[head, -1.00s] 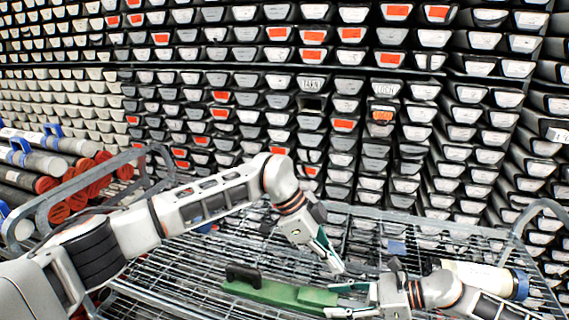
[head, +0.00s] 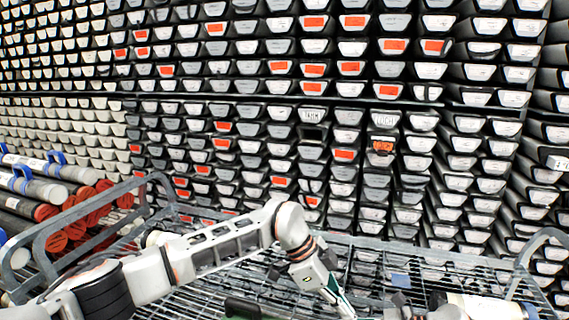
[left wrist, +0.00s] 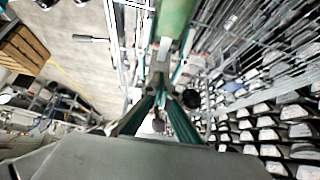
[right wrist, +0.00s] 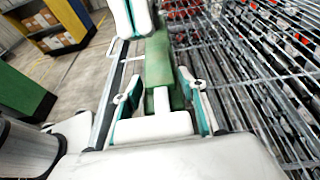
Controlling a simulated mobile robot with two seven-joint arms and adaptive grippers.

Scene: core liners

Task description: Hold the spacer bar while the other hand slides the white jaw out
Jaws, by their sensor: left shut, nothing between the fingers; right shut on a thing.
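The green spacer bar (right wrist: 159,62) runs between the fingers of my right gripper (right wrist: 160,88), which is shut on it. In the head view only its black handle (head: 242,307) and a sliver of green show at the bottom edge. A narrow white piece (right wrist: 161,103), perhaps the white jaw, sticks out of the bar's near end. In the left wrist view the bar's green body (left wrist: 175,18) and a white piece (left wrist: 165,48) show just beyond my left gripper (left wrist: 160,75). That gripper is shut and empty; in the head view it points down (head: 340,300).
A wire-mesh cart (head: 215,285) with grey tube rails (head: 100,205) lies beneath my arms. A wall of stacked trays (head: 330,140) rises behind it.

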